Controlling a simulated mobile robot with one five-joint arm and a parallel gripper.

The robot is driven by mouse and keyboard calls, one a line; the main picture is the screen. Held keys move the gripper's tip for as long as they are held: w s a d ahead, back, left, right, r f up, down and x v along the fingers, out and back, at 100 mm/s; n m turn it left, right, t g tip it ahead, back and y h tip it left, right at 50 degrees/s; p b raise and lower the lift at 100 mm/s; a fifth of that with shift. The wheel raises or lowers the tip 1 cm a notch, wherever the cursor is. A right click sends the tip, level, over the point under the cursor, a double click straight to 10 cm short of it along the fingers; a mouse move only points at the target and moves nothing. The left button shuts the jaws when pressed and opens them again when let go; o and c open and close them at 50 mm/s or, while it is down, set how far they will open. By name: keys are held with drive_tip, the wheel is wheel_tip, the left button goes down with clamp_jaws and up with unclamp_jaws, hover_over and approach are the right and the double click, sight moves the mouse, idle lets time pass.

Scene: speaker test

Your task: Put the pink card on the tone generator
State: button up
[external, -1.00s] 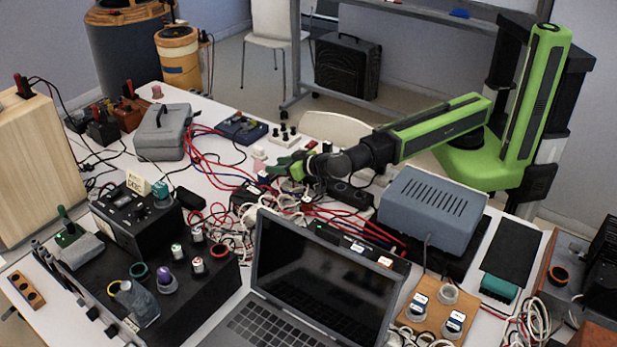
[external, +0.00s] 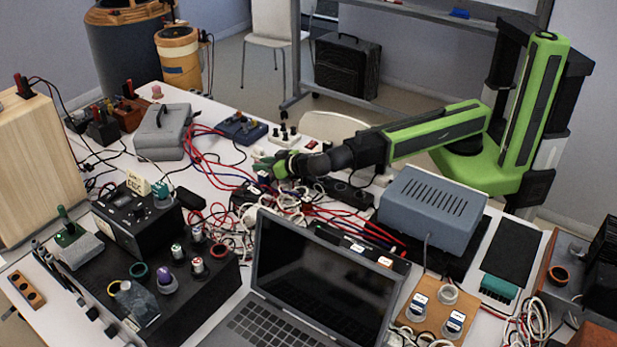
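My gripper (external: 264,166), with green fingers, is low over the far middle of the table, among the red and blue cables. A small pale pinkish piece (external: 257,152) shows just behind the fingertips; it may be the pink card, but it is too small to be sure. I cannot tell whether the fingers touch it or how far apart they are. No box is clearly labelled as the tone generator. A black box with dials (external: 140,216) at left, carrying a small cream label card, and a blue-grey vented box (external: 432,208) at right are possible ones.
An open laptop (external: 318,282) stands at the front. Loose cables crowd the table's middle. A wooden box (external: 37,165) is at far left.

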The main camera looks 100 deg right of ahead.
clamp_jaws()
drive_tip(key=shift+r+p, duration=0.3)
drive_tip(key=shift+p, duration=0.05)
wheel_tip(320, 180, up, 4)
drive_tip(key=p, duration=0.3)
drive_tip(key=shift+f+p, duration=0.1)
drive_tip(key=shift+p, duration=0.25)
drive_tip(key=s+d+r+p, duration=0.6)
drive_tip(key=d+r+p, duration=0.1)
drive_tip(key=d, duration=0.3)
wheel_tip(320, 180, up, 11)
drive_tip(key=p, duration=1.1)
drive_tip(key=shift+w+r, duration=0.15)
drive_tip(key=shift+r, duration=0.05)
drive_tip(key=shift+d, duration=0.1)
